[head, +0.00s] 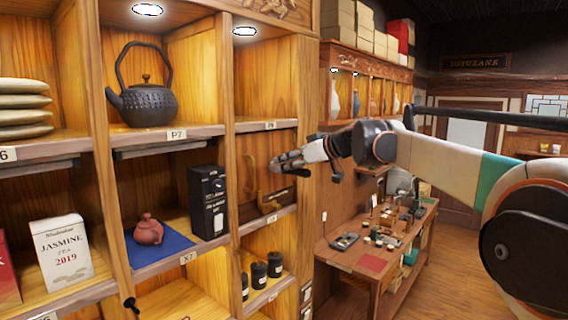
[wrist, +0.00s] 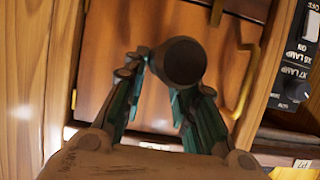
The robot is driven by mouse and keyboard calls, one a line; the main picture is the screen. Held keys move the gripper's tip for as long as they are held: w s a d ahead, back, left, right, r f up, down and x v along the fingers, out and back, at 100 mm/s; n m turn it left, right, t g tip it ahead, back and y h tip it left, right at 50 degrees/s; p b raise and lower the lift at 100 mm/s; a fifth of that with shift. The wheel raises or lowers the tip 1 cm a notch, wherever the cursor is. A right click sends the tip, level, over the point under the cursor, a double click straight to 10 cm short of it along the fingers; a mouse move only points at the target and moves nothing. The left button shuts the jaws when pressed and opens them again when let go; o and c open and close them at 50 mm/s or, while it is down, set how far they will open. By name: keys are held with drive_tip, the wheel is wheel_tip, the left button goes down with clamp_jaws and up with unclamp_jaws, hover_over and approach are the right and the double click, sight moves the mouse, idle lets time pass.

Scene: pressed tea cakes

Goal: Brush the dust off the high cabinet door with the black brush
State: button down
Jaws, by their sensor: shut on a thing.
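The cabinet door (head: 257,150) is a brown wooden panel with a brass handle, set in the right column of the shelf wall; it also fills the back of the wrist view (wrist: 212,32). My gripper (head: 283,163) is in front of the door's right part. In the wrist view my gripper (wrist: 160,85) is shut on a dark round-ended cylinder, which looks like the handle end of the black brush (wrist: 184,62). The brush's bristles are hidden there, so I cannot tell whether they touch the door. I cannot make out dust on the door.
A black box (head: 207,203) stands on the shelf left of the door, beside a small clay teapot (head: 148,230) on a blue cloth. An iron kettle (head: 146,100) is on the shelf above. Black canisters (head: 258,274) stand below the door. Floor (head: 440,270) is open at right.

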drive_tip(key=shift+w+d+p, duration=1.15)
drive_tip(key=shift+w+d, duration=1.2)
drive_tip(key=shift+w, duration=0.65)
drive_tip(key=shift+s+a+b, duration=0.45)
drive_tip(key=shift+s+a, duration=0.6)
drive_tip(key=shift+s, duration=0.3)
drive_tip(key=shift+s+a+b, duration=0.5)
drive_tip(key=shift+s+a, duration=0.55)
drive_tip(key=shift+s, duration=0.25)
drive_tip(key=shift+s+a+b, duration=0.45)
drive_tip(key=shift+s+a, duration=0.6)
drive_tip(key=shift+s, duration=0.3)
drive_tip(key=s+d, duration=0.3)
drive_tip(key=d, duration=0.1)
drive_tip(key=shift+s+d+b, duration=0.35)
drive_tip(key=shift+d+b, duration=0.05)
drive_tip(key=shift+b, duration=0.05)
drive_tip(key=shift+s+d, duration=0.9)
drive_tip(key=shift+d, duration=0.25)
